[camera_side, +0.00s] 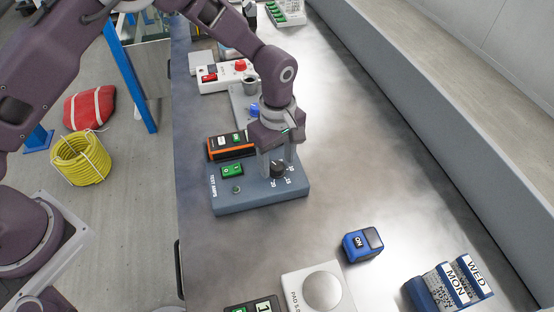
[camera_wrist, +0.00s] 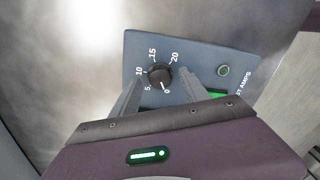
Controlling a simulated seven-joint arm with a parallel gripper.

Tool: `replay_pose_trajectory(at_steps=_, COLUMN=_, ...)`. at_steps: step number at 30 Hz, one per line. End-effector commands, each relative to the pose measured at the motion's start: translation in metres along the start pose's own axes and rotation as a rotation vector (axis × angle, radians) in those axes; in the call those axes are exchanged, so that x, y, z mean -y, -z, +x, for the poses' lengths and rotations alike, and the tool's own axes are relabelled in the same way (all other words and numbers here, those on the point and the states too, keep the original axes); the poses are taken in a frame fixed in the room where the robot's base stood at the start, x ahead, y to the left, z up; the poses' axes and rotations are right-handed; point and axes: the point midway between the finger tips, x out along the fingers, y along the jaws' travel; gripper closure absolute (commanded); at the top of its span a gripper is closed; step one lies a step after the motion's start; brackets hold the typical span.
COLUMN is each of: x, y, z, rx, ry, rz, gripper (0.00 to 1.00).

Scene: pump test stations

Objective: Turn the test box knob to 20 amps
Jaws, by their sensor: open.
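The test box (camera_side: 256,196) is a blue-grey box on the bench, labelled TEST AMPS; its face also shows in the wrist view (camera_wrist: 190,45). Its round black knob (camera_wrist: 159,76) has the marks 0, 5, 10, 15 and 20 around it. I cannot clearly read which mark the knob points at. In the side view the knob (camera_side: 277,170) sits below my gripper. My gripper (camera_side: 276,161) points down at it, open, with one finger on each side of the knob. In the wrist view a gap shows between the fingers (camera_wrist: 160,80) and the knob.
A green switch (camera_side: 232,170) and a small round button (camera_side: 237,189) are on the test box. An orange-and-black meter (camera_side: 231,146) lies behind it. A blue ON block (camera_side: 362,244) and a white pad (camera_side: 319,291) stand nearer.

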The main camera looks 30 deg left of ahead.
Motion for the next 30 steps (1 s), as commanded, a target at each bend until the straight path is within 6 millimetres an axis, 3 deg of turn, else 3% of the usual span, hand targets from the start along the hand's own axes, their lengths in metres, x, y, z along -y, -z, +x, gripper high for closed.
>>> replay_pose_trajectory(at_steps=9, x=0.0002, y=0.0001, z=0.0067, rx=0.0, ry=0.0, rz=0.001, gripper=0.47)
replay_pose_trajectory(at_steps=15, x=0.0002, y=0.0001, z=0.0064, rx=0.0, ry=0.0, rz=0.001, gripper=0.86)
replay_pose_trajectory(at_steps=18, x=0.0002, y=0.0002, z=0.0064, rx=0.0, ry=0.0, rz=0.001, gripper=1.0)
replay_pose_trajectory(at_steps=30, x=0.0001, y=0.0003, z=0.0061, rx=0.0, ry=-0.001, rz=0.087, gripper=1.0)
